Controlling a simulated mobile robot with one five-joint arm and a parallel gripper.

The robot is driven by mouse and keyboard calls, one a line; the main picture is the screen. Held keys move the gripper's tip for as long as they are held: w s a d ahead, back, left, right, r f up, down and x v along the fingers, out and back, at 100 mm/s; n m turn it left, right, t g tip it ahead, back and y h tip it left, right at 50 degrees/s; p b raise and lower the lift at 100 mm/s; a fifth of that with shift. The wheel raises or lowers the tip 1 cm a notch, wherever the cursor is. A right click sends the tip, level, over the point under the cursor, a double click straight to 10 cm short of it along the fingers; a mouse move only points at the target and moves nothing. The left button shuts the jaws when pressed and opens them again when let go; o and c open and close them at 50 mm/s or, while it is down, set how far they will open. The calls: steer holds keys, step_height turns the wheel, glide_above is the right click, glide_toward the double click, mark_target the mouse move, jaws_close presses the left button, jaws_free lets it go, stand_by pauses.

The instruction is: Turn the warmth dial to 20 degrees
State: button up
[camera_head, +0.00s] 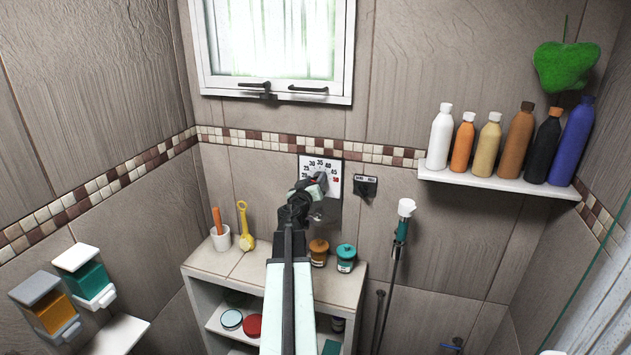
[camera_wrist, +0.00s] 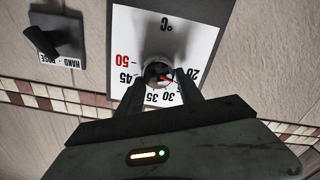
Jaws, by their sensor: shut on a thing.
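The warmth dial is a grey round knob (camera_wrist: 153,66) on a white scale plate (camera_wrist: 207,48) on the tiled wall. The plate also shows in the head view (camera_head: 332,163), partly behind my gripper. My gripper (camera_wrist: 161,78) is shut on the knob, one dark finger on each side. In the head view my gripper (camera_head: 316,186) reaches up to the plate. The wrist view shows the scale upside down, with 20, 30, 35, 45 and a red 50 readable. A small red mark shows on the knob between the fingers; its exact reading is unclear.
A hand/hose switch (camera_head: 366,187) sits right of the dial. Below is a shelf unit (camera_head: 205,265) with a cup (camera_head: 220,239), a yellow scoop (camera_head: 245,228) and jars (camera_head: 346,259). A shower head (camera_head: 405,208) hangs right. Bottles stand on a wall shelf (camera_head: 500,183).

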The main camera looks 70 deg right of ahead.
steer(key=shift+s+n, duration=0.15)
steer(key=shift+n, duration=0.65)
steer(key=o, duration=1.4)
steer(key=shift+s, duration=0.1)
